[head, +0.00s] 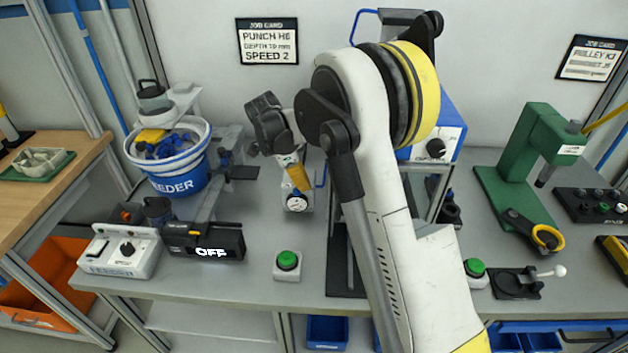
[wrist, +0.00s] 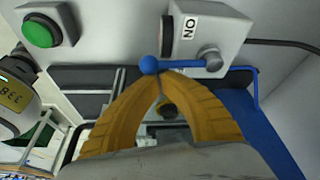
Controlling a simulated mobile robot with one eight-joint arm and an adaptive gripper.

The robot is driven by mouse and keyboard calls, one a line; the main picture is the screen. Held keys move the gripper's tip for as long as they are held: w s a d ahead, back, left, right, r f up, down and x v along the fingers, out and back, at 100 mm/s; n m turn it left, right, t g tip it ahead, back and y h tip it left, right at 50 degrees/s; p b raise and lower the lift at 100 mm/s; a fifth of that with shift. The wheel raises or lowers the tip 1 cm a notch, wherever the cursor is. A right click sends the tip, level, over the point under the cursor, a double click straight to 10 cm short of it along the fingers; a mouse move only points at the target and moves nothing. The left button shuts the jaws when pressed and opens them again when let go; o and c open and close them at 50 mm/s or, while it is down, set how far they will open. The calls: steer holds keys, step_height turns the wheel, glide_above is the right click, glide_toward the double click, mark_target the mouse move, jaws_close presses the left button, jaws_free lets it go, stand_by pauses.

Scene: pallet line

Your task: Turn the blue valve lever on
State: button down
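The blue valve lever (wrist: 185,64) shows in the wrist view. It lies nearly level in the picture, with a ball at its left end and a grey pivot at its right. It is mounted on a pale block (wrist: 222,28) with an ON label. My gripper (wrist: 160,74) has its two orange fingers shut, tips together, just below the ball end of the lever. I cannot tell whether they touch it. In the head view my gripper (head: 303,188) points down near a small round gauge (head: 296,203). I cannot make out the lever there.
A green button (head: 288,260) stands on the grey bench in front. A display box (head: 213,243) reading OFF and a blue-white feeder bowl (head: 180,175) stand to the left. A green press (head: 525,150) stands to the right. My arm hides the bench's middle right.

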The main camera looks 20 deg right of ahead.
steer(key=shift+w+a+p, duration=0.15)
steer(key=shift+w+a, duration=0.35)
steer(key=shift+a, duration=0.35)
steer(key=shift+w+a+p, duration=0.15)
steer(key=shift+w+a, duration=0.35)
steer(key=shift+a, duration=0.35)
steer(key=shift+w+a+p, duration=0.15)
steer(key=shift+w+a, duration=0.35)
steer(key=shift+a, duration=0.35)
steer(key=shift+w+a, duration=0.1)
